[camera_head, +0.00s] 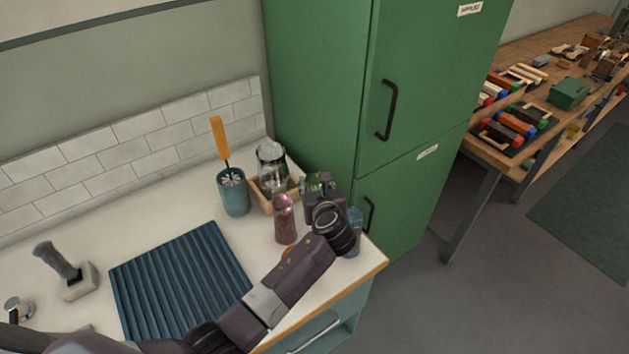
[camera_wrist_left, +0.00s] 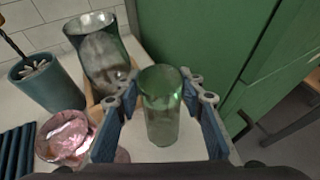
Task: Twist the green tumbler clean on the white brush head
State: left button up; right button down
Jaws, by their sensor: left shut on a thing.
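My left gripper (camera_head: 328,190) is shut on the green tumbler (camera_wrist_left: 160,105), over the right end of the counter. In the left wrist view the tumbler is clear green glass, roughly upright between two blue finger pads (camera_wrist_left: 160,125). In the head view the gripper mostly hides the tumbler. My right gripper is not in view.
A pink tumbler (camera_head: 285,220) stands left of the gripper. Behind it are a wooden tray (camera_head: 264,200) with clear glasses (camera_head: 271,165) and a teal cup (camera_head: 233,192) with an orange-handled utensil (camera_head: 219,136). A ribbed blue mat (camera_head: 180,285) lies mid-counter. A green cabinet (camera_head: 320,80) stands close behind.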

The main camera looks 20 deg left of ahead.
pick_arm(q)
jog(key=shift+f, duration=0.25)
jog(key=o, duration=1.4)
